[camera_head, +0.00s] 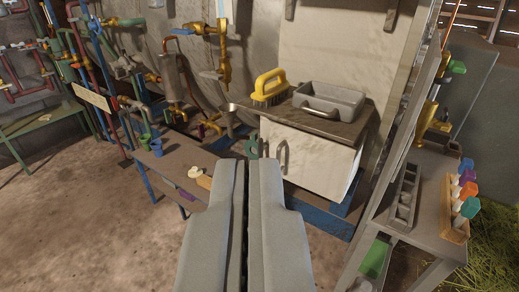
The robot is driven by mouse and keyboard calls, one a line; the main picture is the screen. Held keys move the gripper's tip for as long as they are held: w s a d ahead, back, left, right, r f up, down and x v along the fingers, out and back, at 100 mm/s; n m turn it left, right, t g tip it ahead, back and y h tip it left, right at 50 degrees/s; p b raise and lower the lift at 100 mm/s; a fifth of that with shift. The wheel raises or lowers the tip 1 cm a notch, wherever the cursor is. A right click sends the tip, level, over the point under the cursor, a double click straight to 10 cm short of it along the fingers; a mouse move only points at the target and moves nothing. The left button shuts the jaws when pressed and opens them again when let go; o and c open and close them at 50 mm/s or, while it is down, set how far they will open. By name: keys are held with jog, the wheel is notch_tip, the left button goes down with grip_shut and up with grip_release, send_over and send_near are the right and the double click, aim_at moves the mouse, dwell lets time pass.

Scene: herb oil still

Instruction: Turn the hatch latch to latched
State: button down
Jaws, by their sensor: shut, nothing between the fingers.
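My gripper (252,172) fills the lower middle of the view. Its two grey fingers lie side by side, shut and empty, pointing away over the floor. I cannot make out a hatch latch for certain. Just past the fingertips, a small green fitting (250,148) and a grey loop-shaped handle (283,157) show in front of a white cabinet (318,160). I cannot tell whether either belongs to a hatch. The fingers overlap part of the scene below them.
A yellow-handled brush (269,87) and a grey tub (329,100) stand on the cabinet's top. A low table (176,166) with small cups is left. Pipes and valves (120,65) line the back left. A shelf (437,200) with coloured-topped items stands right. Open floor (80,230) lies left.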

dwell(0.3)
jog(key=c, duration=1.8)
grip_release()
jog(key=shift+c, duration=0.2)
jog(key=o, duration=0.4)
jog(key=shift+w, duration=0.35)
jog(key=shift+c, duration=0.2)
jog(key=shift+o, duration=0.6)
jog(key=w+a+f, duration=0.2)
jog(key=w+f, duration=0.1)
jog(key=w, duration=1.2)
jog(key=shift+m, duration=0.4)
jog(key=w+a+f+m+h, duration=0.1)
jog(key=w+f, duration=0.4)
jog(key=w, duration=0.2)
jog(key=w+a+f+m, duration=0.1)
jog(key=w+f, duration=0.3)
jog(key=w, duration=0.3)
jog(key=m+g+h, duration=0.1)
jog(key=m+h, duration=0.1)
jog(key=h, duration=0.5)
send_near(260, 144)
jog(key=x, duration=0.8)
jog(key=shift+w+d, duration=0.1)
jog(key=shift+w, duration=0.15)
